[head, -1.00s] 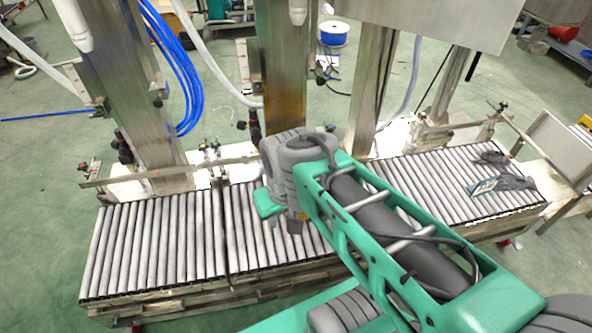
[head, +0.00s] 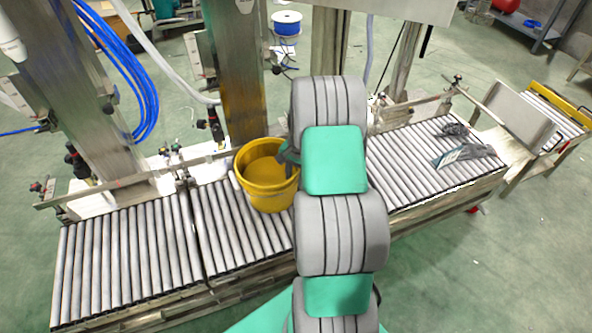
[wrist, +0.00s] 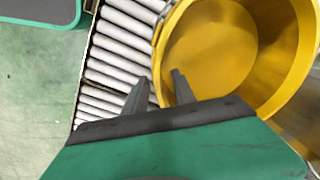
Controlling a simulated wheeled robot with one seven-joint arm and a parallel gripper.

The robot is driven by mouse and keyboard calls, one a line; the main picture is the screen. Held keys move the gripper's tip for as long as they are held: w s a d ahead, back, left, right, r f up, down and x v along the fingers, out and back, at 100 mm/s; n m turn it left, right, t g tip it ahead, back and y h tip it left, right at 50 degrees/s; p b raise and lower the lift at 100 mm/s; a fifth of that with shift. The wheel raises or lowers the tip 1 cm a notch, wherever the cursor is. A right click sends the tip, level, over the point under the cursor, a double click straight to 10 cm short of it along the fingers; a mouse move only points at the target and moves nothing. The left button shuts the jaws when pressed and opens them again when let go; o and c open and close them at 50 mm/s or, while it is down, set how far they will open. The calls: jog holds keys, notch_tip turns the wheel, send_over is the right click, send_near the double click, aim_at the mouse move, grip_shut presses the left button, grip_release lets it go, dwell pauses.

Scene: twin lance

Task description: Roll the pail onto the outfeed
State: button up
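The yellow pail (head: 267,176) stands upright and open on the middle of the roller conveyor (head: 120,250), left of my arm in the head view. Its inside looks empty. My gripper (head: 286,154) is at the pail's right rim, partly hidden by my arm. In the wrist view the pail (wrist: 210,45) fills the upper right. There the two dark fingers of my gripper (wrist: 160,76) are apart, with the near part of the pail's rim seemingly between them. I cannot tell whether either finger touches it. No label shows which rollers are the outfeed.
A dark crumpled item with a pale label (head: 462,154) lies on the right-hand rollers (head: 420,170). The left rollers are bare. A guide rail (head: 110,186) and steel columns (head: 243,70) stand along the back. A yellow-edged roller cart (head: 560,105) stands at the far right.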

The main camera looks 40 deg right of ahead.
aim_at(294, 187)
jog(key=shift+w+f, duration=0.15)
jog(key=shift+f, duration=1.35)
jog(key=shift+a, duration=0.1)
jog(key=shift+c, duration=0.2)
grip_shut()
